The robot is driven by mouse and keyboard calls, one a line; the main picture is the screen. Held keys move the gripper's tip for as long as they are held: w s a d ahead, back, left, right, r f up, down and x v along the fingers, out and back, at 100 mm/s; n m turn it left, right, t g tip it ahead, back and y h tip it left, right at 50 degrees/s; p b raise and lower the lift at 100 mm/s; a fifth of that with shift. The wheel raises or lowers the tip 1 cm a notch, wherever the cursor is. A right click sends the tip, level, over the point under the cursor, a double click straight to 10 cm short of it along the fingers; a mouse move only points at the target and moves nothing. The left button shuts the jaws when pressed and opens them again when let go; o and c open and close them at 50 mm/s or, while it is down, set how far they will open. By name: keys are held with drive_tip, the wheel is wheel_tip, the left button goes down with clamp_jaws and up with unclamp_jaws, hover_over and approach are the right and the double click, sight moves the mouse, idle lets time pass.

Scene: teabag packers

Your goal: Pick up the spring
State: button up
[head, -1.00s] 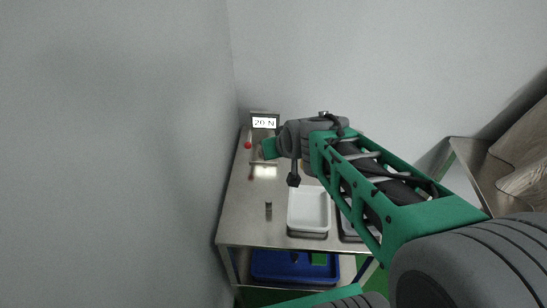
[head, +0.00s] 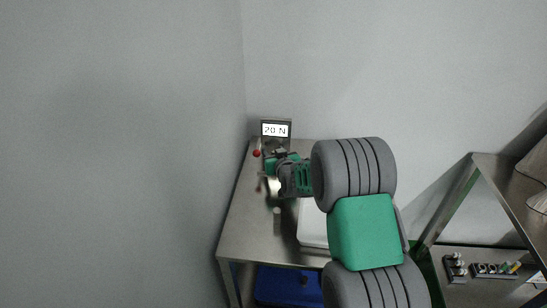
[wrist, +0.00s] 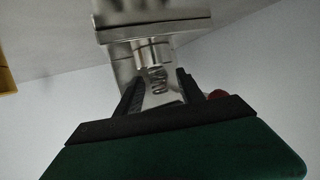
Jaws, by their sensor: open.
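The spring (wrist: 158,78) is a small metal coil in the wrist view. It sits against a round metal stub (wrist: 153,54) under a metal block (wrist: 155,28). My gripper (wrist: 158,88) is open, with one dark finger on each side of the spring. I cannot tell whether either finger touches it. In the head view my gripper (head: 271,166) is at the back left of the metal table (head: 246,225), just below a display (head: 276,130) reading 20 N. The spring is hidden there by my arm.
A white tray (head: 308,232) is partly behind my arm. A blue bin (head: 283,285) is below the table. A metal shelf (head: 498,200) stands at the right.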

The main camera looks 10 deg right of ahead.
clamp_jaws()
idle(0.4)
